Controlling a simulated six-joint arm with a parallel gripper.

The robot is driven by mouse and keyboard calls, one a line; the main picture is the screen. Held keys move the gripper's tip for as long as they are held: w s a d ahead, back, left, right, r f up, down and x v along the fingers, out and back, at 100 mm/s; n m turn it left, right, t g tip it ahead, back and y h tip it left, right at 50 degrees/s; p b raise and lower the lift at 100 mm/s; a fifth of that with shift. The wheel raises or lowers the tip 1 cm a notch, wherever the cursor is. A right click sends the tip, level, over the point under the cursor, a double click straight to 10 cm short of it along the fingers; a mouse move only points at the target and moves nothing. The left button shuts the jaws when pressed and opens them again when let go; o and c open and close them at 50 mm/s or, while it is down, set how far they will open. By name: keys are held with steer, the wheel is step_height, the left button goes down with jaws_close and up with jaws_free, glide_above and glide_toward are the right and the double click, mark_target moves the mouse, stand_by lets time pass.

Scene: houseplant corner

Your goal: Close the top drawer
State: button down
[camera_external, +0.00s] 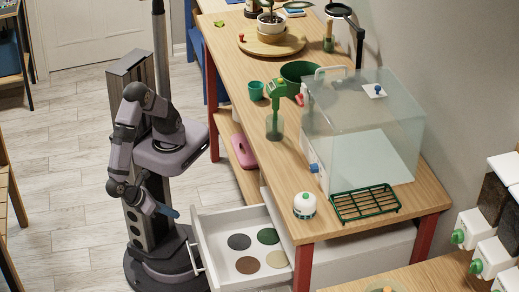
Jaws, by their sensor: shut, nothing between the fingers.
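The top drawer (213,223) is white and stands pulled out from under the wooden table, at the bottom middle of the view. Its handle (196,262) is on its left-hand front. Several round discs, grey, green, brown and tan, lie inside it. My gripper (174,212) is shut and empty, just left of the drawer's upper front corner. A small gap seems to separate them, but I cannot tell the exact distance.
The table (244,70) has red legs and carries a clear box (362,120), a green rack (364,203), a white jar (304,205) and a green bucket (299,72). A pink item (243,151) lies on the lower shelf. The tiled floor behind my arm is clear.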

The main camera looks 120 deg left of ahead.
steer(key=s+d+r+m+t+p, duration=0.1)
steer(key=s+d+m, duration=0.3)
steer(key=s, duration=0.1)
steer(key=w+r+b+x, duration=0.1)
steer(key=w+x, duration=0.1)
steer(key=x, duration=1)
steer(key=shift+w+a+r+h+b, duration=0.2)
steer(key=shift+a+h+b, duration=0.1)
steer(key=shift+a+h, duration=0.1)
steer(key=w+a+b, duration=0.1)
steer(key=w+a, duration=1.5)
